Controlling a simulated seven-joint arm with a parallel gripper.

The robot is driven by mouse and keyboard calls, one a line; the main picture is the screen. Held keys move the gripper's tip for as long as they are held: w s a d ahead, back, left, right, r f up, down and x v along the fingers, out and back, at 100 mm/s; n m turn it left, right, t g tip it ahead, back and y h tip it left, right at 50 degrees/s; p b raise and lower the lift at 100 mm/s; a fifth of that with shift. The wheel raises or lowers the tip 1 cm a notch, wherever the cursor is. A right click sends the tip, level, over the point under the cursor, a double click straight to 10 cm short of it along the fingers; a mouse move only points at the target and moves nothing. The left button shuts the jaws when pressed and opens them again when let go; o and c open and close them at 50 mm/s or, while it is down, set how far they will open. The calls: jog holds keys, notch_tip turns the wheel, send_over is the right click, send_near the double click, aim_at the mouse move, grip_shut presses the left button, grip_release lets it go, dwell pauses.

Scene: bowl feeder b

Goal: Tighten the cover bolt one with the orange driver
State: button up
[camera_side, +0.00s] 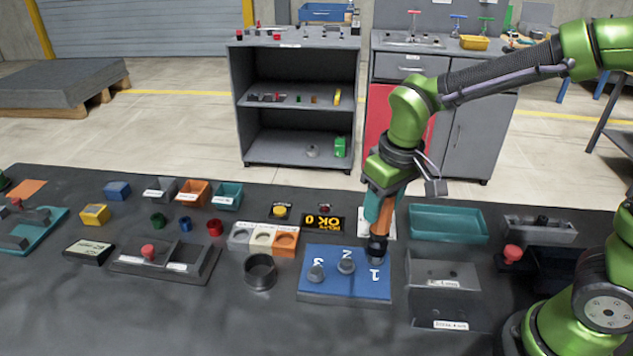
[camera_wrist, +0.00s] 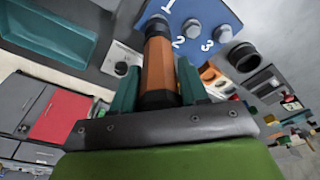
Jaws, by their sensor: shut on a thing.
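My gripper (camera_side: 379,208) is shut on the orange driver (camera_side: 383,216), which points down, slightly tilted. The driver also shows between the teal fingers in the wrist view (camera_wrist: 158,68). Its dark tip is at the bolt by number 1 on the blue cover plate (camera_side: 330,288); the tip hides most of that bolt, so I cannot tell how fully it is seated. The bolts at number 2 (camera_side: 346,266) and number 3 (camera_side: 316,272) stand uncovered to the left. In the wrist view they are bolt two (camera_wrist: 192,27) and bolt three (camera_wrist: 223,34).
A dark ring (camera_side: 260,271) stands left of the plate. Grey, cream and orange cups (camera_side: 285,243) and an "OK 0" display (camera_side: 323,222) are behind it. A grey bracket box (camera_side: 440,272) and a teal tray (camera_side: 447,223) are on the right. The table's front left is clear.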

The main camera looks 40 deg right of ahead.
aim_at(381, 216)
jog(key=shift+f, duration=1.55)
dwell(2.3)
